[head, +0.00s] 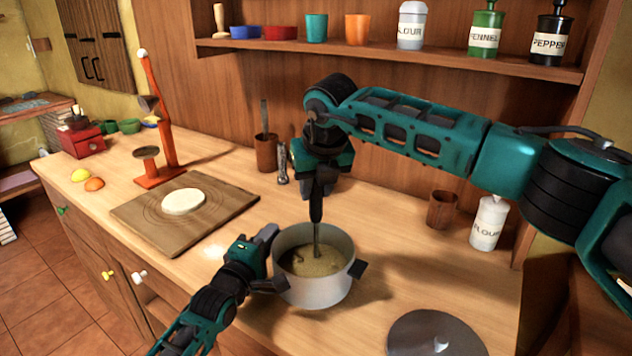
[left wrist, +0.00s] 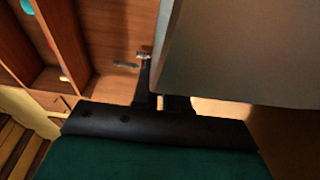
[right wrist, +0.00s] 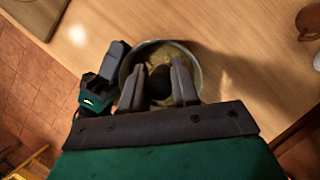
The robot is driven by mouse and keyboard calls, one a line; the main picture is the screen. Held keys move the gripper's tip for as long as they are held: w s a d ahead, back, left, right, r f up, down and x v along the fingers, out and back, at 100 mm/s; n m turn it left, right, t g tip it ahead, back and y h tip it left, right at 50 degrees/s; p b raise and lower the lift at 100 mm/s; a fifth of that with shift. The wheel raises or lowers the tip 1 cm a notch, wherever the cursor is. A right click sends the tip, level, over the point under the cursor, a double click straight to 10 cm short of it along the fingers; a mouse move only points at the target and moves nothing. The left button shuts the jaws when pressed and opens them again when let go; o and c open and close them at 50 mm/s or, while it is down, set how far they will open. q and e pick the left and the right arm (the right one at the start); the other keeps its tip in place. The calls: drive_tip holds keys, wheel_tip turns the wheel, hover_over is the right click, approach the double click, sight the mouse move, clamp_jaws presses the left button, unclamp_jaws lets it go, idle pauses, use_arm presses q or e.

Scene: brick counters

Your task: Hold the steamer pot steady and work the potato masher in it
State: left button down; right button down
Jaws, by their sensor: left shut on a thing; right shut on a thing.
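The steamer pot (head: 318,290) is grey and stands upright on the counter, with a tan mash inside. It also shows from above in the right wrist view (right wrist: 198,73), and its wall fills the upper right of the left wrist view (left wrist: 245,60). My left gripper (head: 272,262) is shut on the pot at its left side, where the handle is mostly hidden by the fingers. My right gripper (head: 318,172) is above the pot, shut on the dark handle of the potato masher (head: 316,210). The masher is upright, its shaft reaching into the mash; its head is hidden.
A round grey lid (head: 435,335) lies at the front right. A wooden board (head: 225,203) with a pale round of dough lies to the left. Behind are a utensil cup (head: 266,152), a brown cup (head: 442,210) and a flour jar (head: 488,222). A shelf (head: 400,58) runs above.

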drive_tip(key=shift+f, duration=0.55)
drive_tip(key=shift+r, duration=0.1)
drive_tip(key=shift+r, duration=0.9)
drive_tip(key=shift+s, duration=0.1)
drive_tip(key=shift+s+a, duration=0.2)
drive_tip(key=shift+s, duration=0.55)
drive_tip(key=shift+s+a, duration=0.15)
drive_tip(key=shift+s, duration=0.55)
drive_tip(key=shift+f, duration=0.15)
